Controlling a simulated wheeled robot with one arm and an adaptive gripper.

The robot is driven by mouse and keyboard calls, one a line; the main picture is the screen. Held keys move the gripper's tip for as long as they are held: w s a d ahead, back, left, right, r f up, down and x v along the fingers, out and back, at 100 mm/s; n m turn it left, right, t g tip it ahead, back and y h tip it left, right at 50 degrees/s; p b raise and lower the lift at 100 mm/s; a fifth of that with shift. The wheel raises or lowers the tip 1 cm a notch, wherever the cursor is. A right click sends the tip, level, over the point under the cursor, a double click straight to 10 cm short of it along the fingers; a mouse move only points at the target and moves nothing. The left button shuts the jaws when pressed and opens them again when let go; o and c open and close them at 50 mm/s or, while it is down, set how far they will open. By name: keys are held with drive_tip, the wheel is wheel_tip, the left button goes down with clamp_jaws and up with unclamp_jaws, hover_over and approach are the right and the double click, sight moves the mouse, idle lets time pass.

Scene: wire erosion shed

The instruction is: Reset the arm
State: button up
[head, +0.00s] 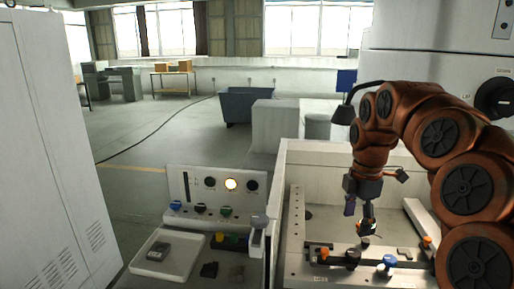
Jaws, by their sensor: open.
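My arm reaches in from the right in the head view, its orange-brown links bent over the white machine tank (285,168). My gripper (366,230) points down over the tank and is open. It hangs just above the fixture bar on the tank bed, close to a dark round knob (352,257) and a blue-and-white knob (387,262). The fingertips are small here, and I cannot tell whether they touch anything. I see nothing held between them.
A tall grey cabinet (50,150) fills the left. Open floor (150,120) lies behind, with a blue-grey bin (236,106).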

drive_tip(key=s+a+f+m, duration=0.2)
drive_tip(key=s+f+m, duration=0.2)
drive_tip(key=s, duration=0.7)
drive_tip(key=s+a+f+m+g, duration=0.1)
drive_tip(key=s+a+f+m, duration=0.2)
drive_tip(key=s+m, duration=0.5)
drive_tip(key=s+a+f+m, duration=0.3)
drive_tip(key=s+f+m, duration=0.2)
drive_tip(key=s, duration=0.8)
drive_tip(key=shift+s+a+m+g, duration=0.2)
drive_tip(key=shift+s+m+g, duration=0.2)
drive_tip(key=shift+m, duration=0.6)
